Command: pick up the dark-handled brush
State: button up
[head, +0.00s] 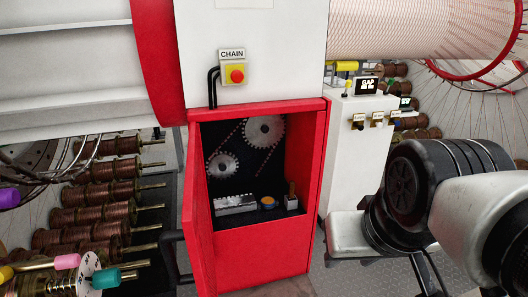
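An upright item (291,197) with a dark brown top and a pale lower part stands at the right end of the floor inside an open red cabinet (262,250). It looks like the dark-handled brush, but it is too small to be sure. My arm shows at the right of the head view, outside the cabinet, but my gripper is not in view. I cannot see whether it is open or shut.
The red door (198,225) stands open at the left. Copper spools (100,195) crowd the left; a white cabinet (350,150) stands right.

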aim_at(292, 183)
jog(key=i+l+u, duration=0.25)
jog(key=i+l, duration=0.35)
jog(key=i+l+u, duration=0.25)
jog(key=i+l, duration=0.4)
jog(key=i, duration=0.15)
jog(key=i+j, duration=0.1)
jog(key=i, duration=0.1)
